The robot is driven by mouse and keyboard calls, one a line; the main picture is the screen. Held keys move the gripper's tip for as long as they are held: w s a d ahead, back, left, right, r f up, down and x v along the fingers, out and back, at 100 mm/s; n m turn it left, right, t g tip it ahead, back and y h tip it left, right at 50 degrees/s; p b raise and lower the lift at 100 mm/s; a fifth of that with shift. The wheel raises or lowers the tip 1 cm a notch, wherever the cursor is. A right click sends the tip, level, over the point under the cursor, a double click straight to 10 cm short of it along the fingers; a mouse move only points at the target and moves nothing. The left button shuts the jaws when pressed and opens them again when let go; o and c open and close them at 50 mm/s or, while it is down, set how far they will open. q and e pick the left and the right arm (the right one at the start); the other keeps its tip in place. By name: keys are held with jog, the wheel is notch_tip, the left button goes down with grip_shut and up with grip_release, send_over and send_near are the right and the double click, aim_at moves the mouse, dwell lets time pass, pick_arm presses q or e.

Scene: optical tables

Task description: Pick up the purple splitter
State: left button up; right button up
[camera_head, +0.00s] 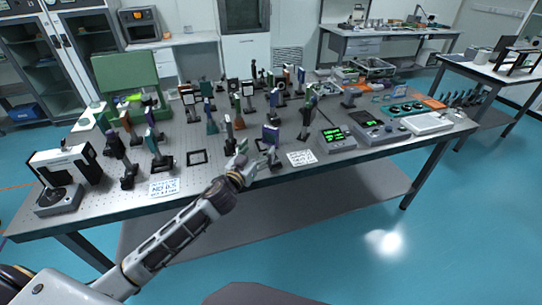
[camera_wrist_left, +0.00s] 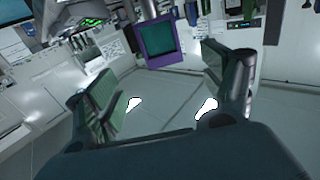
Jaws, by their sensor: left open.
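The purple splitter (camera_wrist_left: 161,41) is a square purple frame around a dark teal plate. It stands near the top middle of the left wrist view, beyond the fingertips and between their lines. In the head view, a small blue-purple plate on a post (camera_head: 270,134) near the table's front edge looks like the same splitter. My left gripper (camera_head: 243,160) is just left of and nearer than it. In the left wrist view, the left gripper (camera_wrist_left: 166,95) is open, with nothing between its fingers. My right gripper is not in view.
Many post-mounted optics crowd the perforated table (camera_head: 225,158), mostly behind the gripper. A flat black frame (camera_head: 197,157) lies to the left and a printed note (camera_head: 301,158) to the right. Boxes with green displays (camera_head: 337,138) stand farther right. The front edge by the gripper is mostly clear.

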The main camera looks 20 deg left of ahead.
aim_at(270, 135)
pick_arm(q)
jog(key=shift+w+d, duration=0.25)
jog(key=shift+w, duration=1.15)
jog(key=shift+w+d, duration=0.2)
jog(key=shift+w, duration=1.15)
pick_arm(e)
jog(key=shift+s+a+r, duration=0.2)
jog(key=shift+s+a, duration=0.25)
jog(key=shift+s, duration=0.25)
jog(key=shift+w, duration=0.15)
